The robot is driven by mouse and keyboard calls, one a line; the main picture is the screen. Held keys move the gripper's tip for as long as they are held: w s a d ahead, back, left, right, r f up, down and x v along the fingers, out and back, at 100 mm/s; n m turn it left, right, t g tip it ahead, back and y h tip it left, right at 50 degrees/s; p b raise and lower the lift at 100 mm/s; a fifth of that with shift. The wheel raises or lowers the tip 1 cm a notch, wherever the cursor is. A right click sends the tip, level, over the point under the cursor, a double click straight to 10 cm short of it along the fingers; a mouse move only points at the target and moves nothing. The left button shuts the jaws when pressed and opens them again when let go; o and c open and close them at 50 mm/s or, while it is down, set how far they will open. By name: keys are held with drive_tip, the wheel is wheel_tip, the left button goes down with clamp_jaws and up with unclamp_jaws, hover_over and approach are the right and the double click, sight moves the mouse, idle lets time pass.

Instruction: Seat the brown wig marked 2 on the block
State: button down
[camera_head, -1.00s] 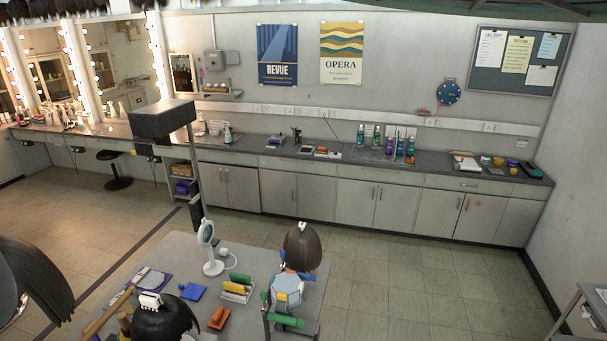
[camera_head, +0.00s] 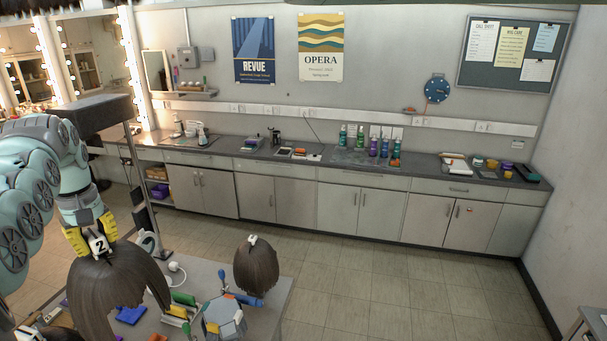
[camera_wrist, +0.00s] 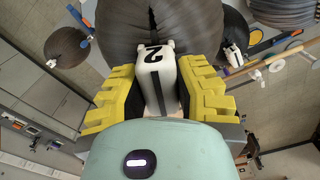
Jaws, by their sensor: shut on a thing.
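My gripper (camera_head: 93,238) is shut on the white tab marked 2 (camera_head: 99,245) on top of a brown wig (camera_head: 110,285). The wig hangs upright below the yellow fingers at the lower left, over or in front of the table. In the wrist view the tab (camera_wrist: 155,75) sits between both fingers (camera_wrist: 157,98), with the wig (camera_wrist: 165,22) beyond it. A grey many-sided form, apparently the block (camera_head: 222,316), stands to the right of the held wig, apart from it. Its lower part is cut off by the picture edge.
A second brown wig (camera_head: 256,268) with a white tab stands just behind the block. A dark wig shows at the lower left. The table (camera_head: 207,270) also holds a round mirror (camera_head: 147,242), a green-and-yellow item (camera_head: 178,308) and a blue piece (camera_head: 130,315). Open floor lies right.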

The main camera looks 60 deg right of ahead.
sight(151, 285)
drive_tip(key=shift+n, duration=0.3)
drive_tip(key=s+d+f, duration=0.1)
drive_tip(key=f, duration=0.1)
drive_tip(key=s+d+f+b, duration=0.1)
drive_tip(key=d+f, duration=0.1)
drive_tip(key=s+d+f, duration=0.1)
drive_tip(key=f, duration=0.1)
drive_tip(key=shift+s+d+f+b, duration=0.2)
drive_tip(key=shift+s+f+b, duration=0.05)
drive_tip(key=shift+s+b, duration=0.15)
drive_tip(key=shift+n, duration=0.8)
drive_tip(key=s+f+b, duration=0.2)
drive_tip(key=s+f, duration=0.2)
drive_tip(key=f, duration=0.1)
drive_tip(key=shift+s, duration=0.15)
drive_tip(key=s+a+f+n+b, duration=0.3)
drive_tip(key=s+a+f+n, duration=0.1)
drive_tip(key=s+a+f, duration=0.4)
drive_tip(key=shift+s+a+f, duration=0.4)
drive_tip(key=shift+s+f, duration=0.15)
drive_tip(key=shift+s, duration=0.75)
wheel_tip(151, 285, down, 14)
drive_tip(key=b, duration=1)
drive_tip(key=shift+b, duration=0.35)
drive_tip(key=shift+f, duration=0.1)
drive_tip(key=shift+f+b, duration=2.35)
drive_tip(key=shift+f, duration=0.6)
drive_tip(key=c, duration=0.8)
unclamp_jaws()
